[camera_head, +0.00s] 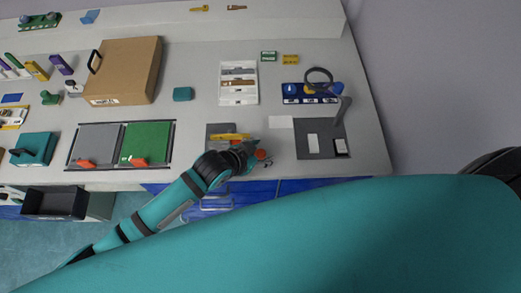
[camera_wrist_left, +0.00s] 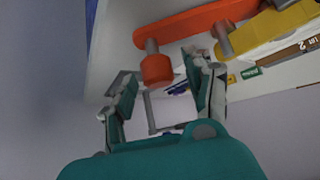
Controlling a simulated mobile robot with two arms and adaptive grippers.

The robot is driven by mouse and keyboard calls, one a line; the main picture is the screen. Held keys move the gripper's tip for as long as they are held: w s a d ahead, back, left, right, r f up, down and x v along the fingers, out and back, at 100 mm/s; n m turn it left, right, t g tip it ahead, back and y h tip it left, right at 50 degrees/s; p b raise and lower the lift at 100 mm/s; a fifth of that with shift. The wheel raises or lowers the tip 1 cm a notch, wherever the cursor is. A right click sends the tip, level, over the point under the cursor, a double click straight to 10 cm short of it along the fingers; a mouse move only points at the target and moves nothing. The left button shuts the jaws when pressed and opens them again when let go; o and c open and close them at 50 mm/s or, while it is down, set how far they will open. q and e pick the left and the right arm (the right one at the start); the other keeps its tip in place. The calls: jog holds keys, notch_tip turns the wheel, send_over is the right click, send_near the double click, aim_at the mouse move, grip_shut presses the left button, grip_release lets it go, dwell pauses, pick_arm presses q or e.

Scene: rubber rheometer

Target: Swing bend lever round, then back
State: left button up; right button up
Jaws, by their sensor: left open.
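The bending device has a dark grey base (camera_head: 214,129) at the table's front edge, with a yellow bar (camera_head: 230,137) across it. In the left wrist view, an orange lever (camera_wrist_left: 195,22) lies beside the yellow bar (camera_wrist_left: 268,32). An orange knob (camera_wrist_left: 156,70) hangs from the lever's end; it also shows in the head view (camera_head: 261,155). My left gripper (camera_head: 252,154) is open at the knob. In the left wrist view, the open fingers (camera_wrist_left: 165,84) stand on either side of the knob's line, with visible gaps. Much of the lever is hidden by the gripper in the head view.
A grey mat (camera_head: 308,150) with small white and black blocks lies to the right. Left are a grey panel (camera_head: 97,143) and a green panel (camera_head: 146,144) with orange handles. A white tray (camera_head: 253,98) stands behind the device. My teal arm covers the foreground.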

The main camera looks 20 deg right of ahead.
pick_arm(q)
jog(key=shift+c, duration=0.4)
jog(key=shift+c, duration=1.1)
grip_shut()
